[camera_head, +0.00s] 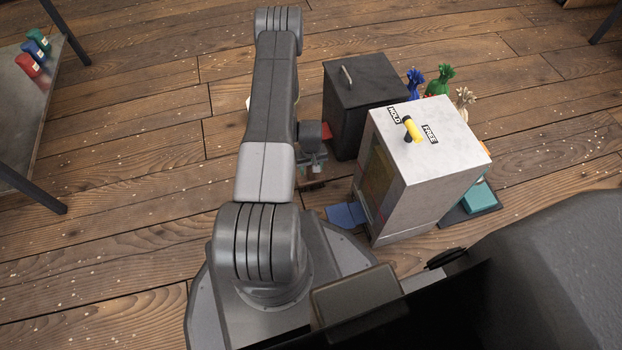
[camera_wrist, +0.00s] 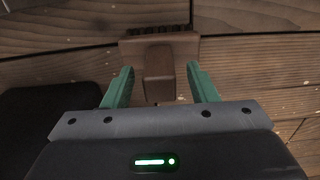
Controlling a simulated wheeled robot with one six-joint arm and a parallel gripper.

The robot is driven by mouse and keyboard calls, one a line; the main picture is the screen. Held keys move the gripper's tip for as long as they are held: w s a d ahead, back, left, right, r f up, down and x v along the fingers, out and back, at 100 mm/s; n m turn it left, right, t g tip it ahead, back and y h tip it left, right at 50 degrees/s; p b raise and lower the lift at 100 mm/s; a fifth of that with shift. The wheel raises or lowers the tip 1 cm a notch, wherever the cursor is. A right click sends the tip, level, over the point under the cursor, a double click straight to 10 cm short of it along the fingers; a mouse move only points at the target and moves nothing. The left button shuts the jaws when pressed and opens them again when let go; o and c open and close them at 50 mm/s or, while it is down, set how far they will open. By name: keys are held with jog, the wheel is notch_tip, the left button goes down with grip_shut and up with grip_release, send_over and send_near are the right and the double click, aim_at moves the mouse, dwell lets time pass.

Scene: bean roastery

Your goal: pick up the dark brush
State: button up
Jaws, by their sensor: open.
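The dark brush (camera_wrist: 160,50) shows in the wrist view, with a brown wooden head, a row of dark bristles along its far edge and a short handle pointing toward me. My gripper (camera_wrist: 160,84) is open, its two green fingers on either side of the handle with a gap at each side. I cannot tell how far above the handle the fingertips are. In the head view my gripper (camera_head: 312,166) is low beside the dark box, and my arm hides part of that area.
A dark lidded box (camera_head: 362,95) stands right of my gripper. A pale cabinet (camera_head: 425,150) with a yellow-and-black handle (camera_head: 411,129) stands nearer. Blue, green and beige tied bags (camera_head: 440,80) sit behind it. A blue flat piece (camera_head: 347,215) lies by its base.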

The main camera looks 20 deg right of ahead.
jog(key=shift+f, duration=0.85)
jog(key=shift+r, duration=0.1)
jog(key=shift+c, duration=0.2)
grip_shut()
jog(key=shift+r, duration=0.15)
notch_tip(320, 180, up, 10)
jog(key=p, duration=0.3)
